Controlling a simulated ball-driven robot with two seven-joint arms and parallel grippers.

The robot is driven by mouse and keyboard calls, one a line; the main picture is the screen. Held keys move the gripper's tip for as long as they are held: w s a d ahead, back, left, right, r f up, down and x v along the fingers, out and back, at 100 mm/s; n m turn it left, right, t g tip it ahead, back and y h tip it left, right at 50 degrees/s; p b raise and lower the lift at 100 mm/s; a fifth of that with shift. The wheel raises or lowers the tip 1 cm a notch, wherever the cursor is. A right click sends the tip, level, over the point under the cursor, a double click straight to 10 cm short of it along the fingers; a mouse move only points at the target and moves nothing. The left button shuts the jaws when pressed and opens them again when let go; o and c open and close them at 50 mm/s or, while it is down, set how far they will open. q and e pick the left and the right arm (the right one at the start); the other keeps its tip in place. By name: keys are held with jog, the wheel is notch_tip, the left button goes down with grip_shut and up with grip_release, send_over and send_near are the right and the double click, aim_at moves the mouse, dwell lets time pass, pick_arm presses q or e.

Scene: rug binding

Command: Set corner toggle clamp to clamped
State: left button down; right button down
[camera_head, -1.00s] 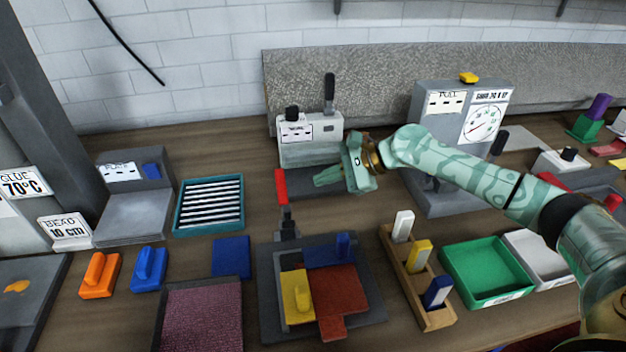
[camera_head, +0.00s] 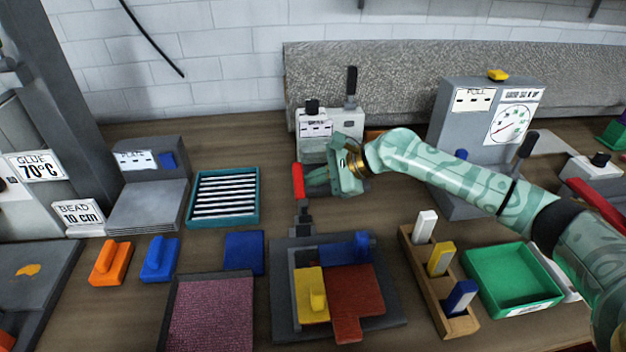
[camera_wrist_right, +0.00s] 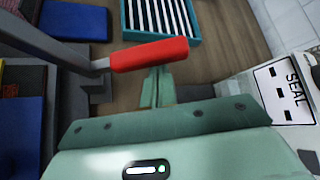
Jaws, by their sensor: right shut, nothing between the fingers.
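The corner toggle clamp has a red-tipped lever (camera_head: 298,181) that stands upright at the back edge of the dark corner fixture (camera_head: 283,315). My right gripper (camera_head: 308,182) is shut and empty, its fingertips just right of the red grip in the head view. In the right wrist view the red grip (camera_wrist_right: 150,54) crosses just beyond the fingertips of my gripper (camera_wrist_right: 157,75). I cannot tell whether they touch it. A grey metal arm leads from the grip to the clamp base (camera_wrist_right: 97,90). My left gripper is not in view.
The fixture holds yellow (camera_head: 311,296), blue and red pieces. Behind my gripper stands the white seal unit (camera_head: 318,146). A teal slatted tray (camera_head: 190,208) is to the left. A wooden rack (camera_head: 430,292) and green tray (camera_head: 553,267) lie to the right.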

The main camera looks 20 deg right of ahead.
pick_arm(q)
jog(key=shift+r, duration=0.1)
